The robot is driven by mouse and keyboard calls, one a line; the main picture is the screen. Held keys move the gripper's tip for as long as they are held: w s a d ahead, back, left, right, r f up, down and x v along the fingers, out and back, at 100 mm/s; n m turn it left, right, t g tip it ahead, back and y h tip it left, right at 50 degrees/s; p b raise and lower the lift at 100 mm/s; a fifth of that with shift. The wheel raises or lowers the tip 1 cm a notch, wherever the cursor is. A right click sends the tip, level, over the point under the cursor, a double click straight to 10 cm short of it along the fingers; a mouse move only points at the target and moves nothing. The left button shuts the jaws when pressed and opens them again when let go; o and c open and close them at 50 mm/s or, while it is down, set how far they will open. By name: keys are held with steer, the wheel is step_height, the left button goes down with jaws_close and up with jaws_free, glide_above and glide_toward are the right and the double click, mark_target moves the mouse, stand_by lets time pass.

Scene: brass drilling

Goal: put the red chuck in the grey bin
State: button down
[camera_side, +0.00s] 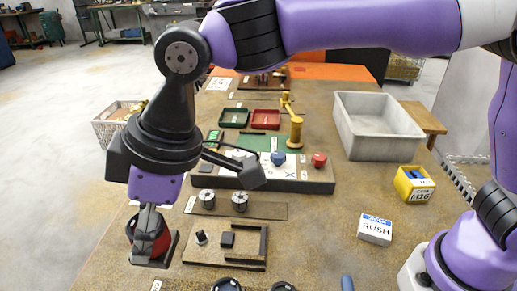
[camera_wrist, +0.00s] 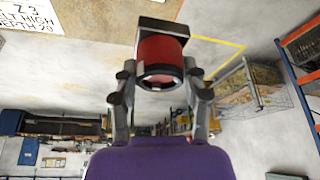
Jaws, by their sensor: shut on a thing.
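The red chuck (camera_wrist: 160,48) is a short red cylinder with a dark ring on its near end, held between my fingers in the wrist view. My gripper (camera_wrist: 160,80) is shut on it. In the side view, my gripper (camera_side: 148,232) hangs at the left edge of the workbench, with the red chuck (camera_side: 161,243) partly hidden by the fingers and a dark square piece at its end. The grey bin (camera_side: 385,148) is a large open box at the right back of the bench, well apart from my gripper. Its visible inside looks empty.
Between them stand a dark block with blue (camera_side: 278,158) and red (camera_side: 319,160) knobs, and a yellow post (camera_side: 295,130). A yellow bin (camera_side: 401,187) and a white RUSH box (camera_side: 375,231) are at right. A fixture plate (camera_side: 225,256) lies near my gripper.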

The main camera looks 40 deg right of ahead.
steer(key=w+d+m+t, duration=0.1)
steer(key=w+d+m, duration=0.2)
steer(key=w+d, duration=0.55)
steer(key=w+d+m+t+h, duration=0.1)
steer(key=w+d+m+h, duration=0.2)
steer(key=d, duration=1.1)
steer(key=w+d+m+t, duration=0.1)
steer(key=w+d+m, duration=0.35)
steer(key=d, duration=0.95)
steer(key=s+d+m+h, duration=0.1)
steer(key=s+d+m, duration=0.25)
steer(key=d, duration=0.55)
steer(key=s+d+m+g+h, duration=0.1)
steer(key=s+d+m, duration=0.1)
steer(key=s+d, duration=0.5)
steer(key=s+d+m+h, duration=0.1)
steer(key=s+d+m, duration=0.1)
steer(key=d, duration=0.9)
step_height(320, 180, down, 14)
steer(key=shift+a+r, duration=0.15)
steer(key=shift+r, duration=0.05)
steer(key=shift+f, duration=0.2)
steer(key=shift+c, duration=1.6)
jaws_free()
